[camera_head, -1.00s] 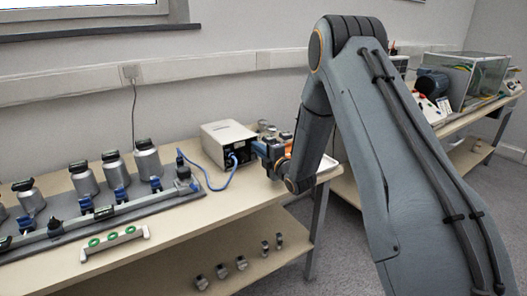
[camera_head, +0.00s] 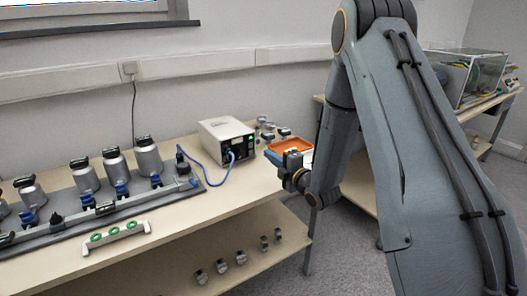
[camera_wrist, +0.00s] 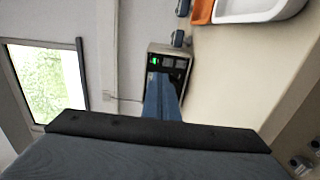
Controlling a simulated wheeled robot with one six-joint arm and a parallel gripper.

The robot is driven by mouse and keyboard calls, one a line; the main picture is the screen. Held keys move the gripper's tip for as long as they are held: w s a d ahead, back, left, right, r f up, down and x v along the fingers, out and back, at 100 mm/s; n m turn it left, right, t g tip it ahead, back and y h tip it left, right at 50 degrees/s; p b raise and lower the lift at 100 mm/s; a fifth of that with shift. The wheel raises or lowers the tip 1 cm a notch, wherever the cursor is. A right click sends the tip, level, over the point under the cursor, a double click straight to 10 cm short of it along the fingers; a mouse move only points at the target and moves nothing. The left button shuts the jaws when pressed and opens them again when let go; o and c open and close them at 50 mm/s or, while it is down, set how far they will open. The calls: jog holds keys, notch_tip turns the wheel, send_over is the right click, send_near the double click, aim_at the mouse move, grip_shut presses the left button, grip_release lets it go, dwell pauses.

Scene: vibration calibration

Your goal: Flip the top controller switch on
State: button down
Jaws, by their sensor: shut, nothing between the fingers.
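The controller (camera_head: 222,130) is a pale box with a black front panel, standing on the near bench. A green light shows on its panel, and it also shows as a green display in the wrist view (camera_wrist: 154,61). The switches are too small to tell their positions. My gripper (camera_head: 270,155) is shut and empty, to the right of the controller's front and apart from it. In the wrist view my blue fingers (camera_wrist: 160,82) are together and cover the lower part of the panel (camera_wrist: 177,64).
An orange tray (camera_head: 300,142) and several small metal parts (camera_head: 266,127) lie right of the controller. A blue cable (camera_head: 222,178) runs from it to a rig with several metal cylinders (camera_head: 148,157). A green-ringed holder (camera_head: 117,238) sits at the bench front.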

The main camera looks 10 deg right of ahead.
jog(key=shift+v, duration=1.65)
jog(key=shift+r, duration=0.1)
jog(key=shift+d+r+m+g+h, duration=0.1)
jog(key=shift+m+g+h, duration=0.3)
jog(key=shift+m, duration=0.1)
jog(key=shift+s+d+m+g+h+p, duration=0.3)
jog(key=shift+m+h, duration=0.2)
jog(key=shift+m, duration=0.2)
jog(key=s+r+m+g+h+p, duration=0.2)
jog(key=s+m+g, duration=0.5)
jog(key=s, duration=1.1)
jog(key=s+d+r+m+g+h+p, duration=0.1)
jog(key=s+r+m+g+h+p, duration=0.2)
jog(key=s+m+g, duration=0.5)
jog(key=s+r+m, duration=0.1)
jog(key=s+m, duration=0.4)
jog(key=s, duration=0.5)
jog(key=shift+s+d, duration=0.25)
